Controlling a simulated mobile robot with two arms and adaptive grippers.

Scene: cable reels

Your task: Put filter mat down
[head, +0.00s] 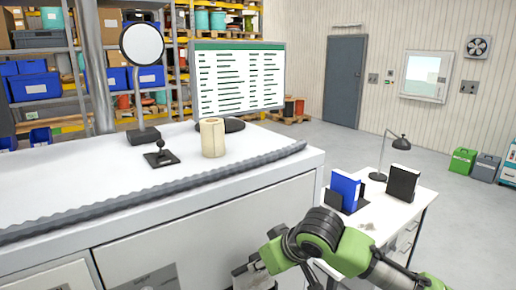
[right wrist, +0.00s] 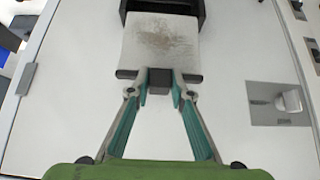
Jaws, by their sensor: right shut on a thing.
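The filter mat (right wrist: 160,45) shows in the right wrist view as a pale, flat square with brownish-grey dirt and a dark edge strip nearest me. My right gripper (right wrist: 160,82) is shut on it at the dark piece in the middle of that edge. The mat's far end meets a dark frame or slot (right wrist: 162,6); I cannot tell whether it is inside or only in front of it. In the head view my right gripper (head: 252,267) is low beside the front of the white cabinet (head: 215,218), and the mat is not clearly seen. My left gripper is out of view.
A beige roll (head: 212,138), a small joystick (head: 160,155) and a screen (head: 238,80) stand on the cabinet top. A white desk (head: 385,232) with a blue binder (head: 344,190) and a lamp (head: 400,143) is at the right.

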